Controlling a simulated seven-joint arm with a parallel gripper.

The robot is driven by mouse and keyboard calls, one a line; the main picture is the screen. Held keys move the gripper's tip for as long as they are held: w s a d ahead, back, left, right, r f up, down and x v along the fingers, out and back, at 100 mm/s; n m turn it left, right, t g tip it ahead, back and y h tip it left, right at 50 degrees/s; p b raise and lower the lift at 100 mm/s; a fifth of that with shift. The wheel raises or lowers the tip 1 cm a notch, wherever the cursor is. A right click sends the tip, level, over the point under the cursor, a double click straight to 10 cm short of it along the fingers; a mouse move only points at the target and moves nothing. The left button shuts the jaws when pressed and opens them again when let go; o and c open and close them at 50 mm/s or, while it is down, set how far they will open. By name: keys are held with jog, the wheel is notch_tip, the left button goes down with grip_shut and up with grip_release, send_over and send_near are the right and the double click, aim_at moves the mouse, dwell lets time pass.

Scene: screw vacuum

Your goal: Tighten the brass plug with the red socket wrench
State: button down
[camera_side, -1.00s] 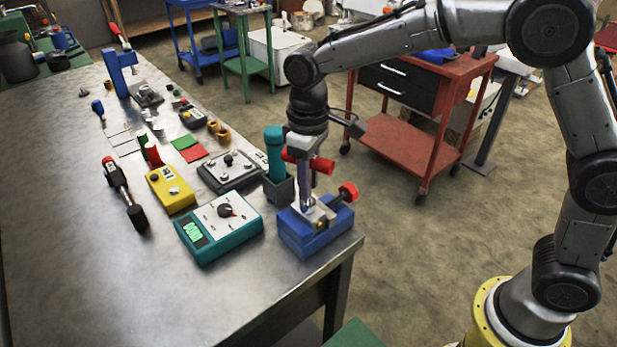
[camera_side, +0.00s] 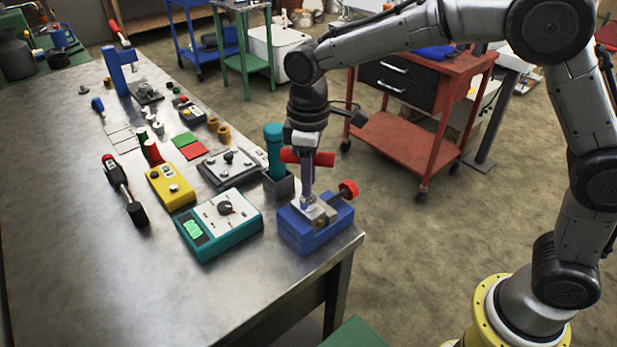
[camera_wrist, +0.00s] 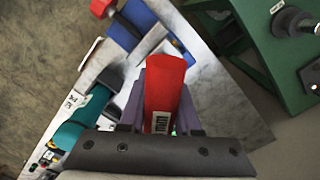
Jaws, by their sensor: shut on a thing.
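The red socket wrench (camera_side: 320,159) stands upright over the blue vise (camera_side: 308,238), with its red cross handle roughly level. My gripper (camera_side: 309,172) is shut on the wrench, with its fingers around the handle area. In the wrist view, the red handle (camera_wrist: 166,88) lies between the two purplish fingers of my gripper (camera_wrist: 164,108). The wrench's lower end reaches down toward the metal piece (camera_side: 318,211) on the vise. The brass plug cannot be made out; the wrench and fingers cover that spot.
The vise's red knob (camera_side: 348,189) sticks out at the right. A teal-handled tool (camera_side: 274,150) stands in a dark holder close to the left. A teal meter (camera_side: 220,222) and a yellow box (camera_side: 170,187) lie farther left. The bench edge is just right of the vise.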

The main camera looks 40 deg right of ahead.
jog(key=shift+r, duration=2.45)
jog(key=w+d+f+m, duration=0.2)
jog(key=d+f+m, duration=0.1)
jog(key=d+m, duration=0.2)
jog(key=w+d+f+m, duration=0.2)
jog(key=d+m, duration=0.4)
jog(key=d, duration=0.4)
jog(key=shift+w+f, duration=0.25)
jog(key=shift+f, duration=0.35)
